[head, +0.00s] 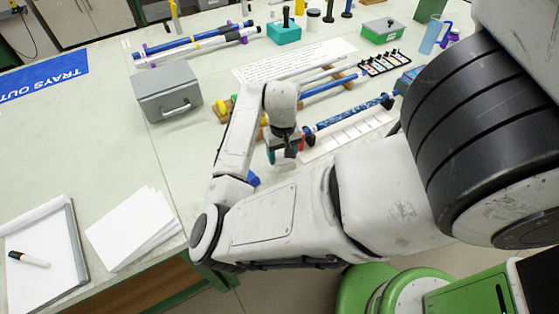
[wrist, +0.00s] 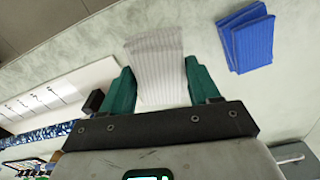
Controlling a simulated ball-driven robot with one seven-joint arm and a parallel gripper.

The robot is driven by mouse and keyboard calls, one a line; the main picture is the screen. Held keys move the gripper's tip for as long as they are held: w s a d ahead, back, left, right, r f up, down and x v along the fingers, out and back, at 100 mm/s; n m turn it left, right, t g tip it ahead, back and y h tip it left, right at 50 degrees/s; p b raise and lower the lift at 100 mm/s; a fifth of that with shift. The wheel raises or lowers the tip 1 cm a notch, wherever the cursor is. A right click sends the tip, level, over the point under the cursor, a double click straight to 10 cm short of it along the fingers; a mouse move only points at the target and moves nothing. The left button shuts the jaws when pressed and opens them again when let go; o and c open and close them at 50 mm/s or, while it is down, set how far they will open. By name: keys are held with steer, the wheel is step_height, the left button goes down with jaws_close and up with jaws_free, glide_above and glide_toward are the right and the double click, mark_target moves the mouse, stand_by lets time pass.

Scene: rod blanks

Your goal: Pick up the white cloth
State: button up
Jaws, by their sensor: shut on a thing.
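The white cloth (wrist: 158,62), pale with faint stripes, lies between the two green fingers of my gripper (wrist: 162,78) in the wrist view. The gripper is shut on the cloth, and its far end sticks out past the fingertips. In the head view my gripper (head: 284,152) is low over the near part of the table, and its own arm partly hides it. Whether the cloth touches the tabletop is hard to tell.
A folded blue cloth (wrist: 247,40) lies to the right in the wrist view. In the head view, a grey box (head: 168,92), white papers (head: 133,230) and a clipboard (head: 45,245) stand left. A white marked strip (head: 350,134) and rods lie beyond the gripper.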

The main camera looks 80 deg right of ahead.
steer(key=s+d+r, duration=0.3)
steer(key=s+r, duration=0.5)
steer(key=s, duration=0.5)
steer(key=shift+r, duration=0.4)
